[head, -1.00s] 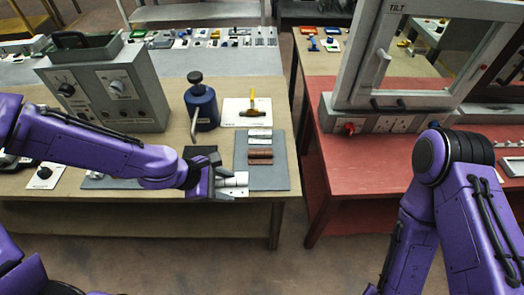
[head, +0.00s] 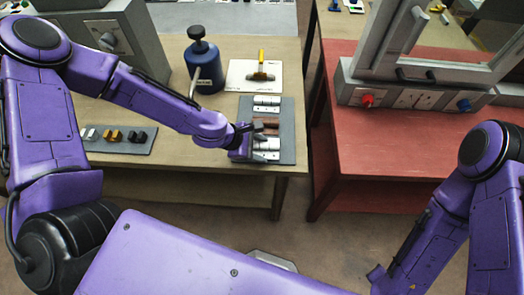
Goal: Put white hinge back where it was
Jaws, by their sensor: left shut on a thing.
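The white hinge (head: 267,156) is at the front of the grey mat (head: 286,140) on the wooden table. My left gripper (head: 256,143) reaches in from the left and is shut on it. The gripper partly hides the hinge, and I cannot tell whether it touches the mat. A brown hinge (head: 270,127) lies just behind, partly covered by the gripper. A silver-white hinge (head: 266,104) lies at the back of the mat. My right arm comes down at the right edge; its gripper does not show.
A blue bottle (head: 205,70) and a white board with a yellow-handled hammer (head: 261,70) stand behind the mat. A dark mat (head: 135,148) with small white, brass and black parts lies left. A grey control box (head: 118,40) is behind. A red table (head: 400,140) stands right, across a gap.

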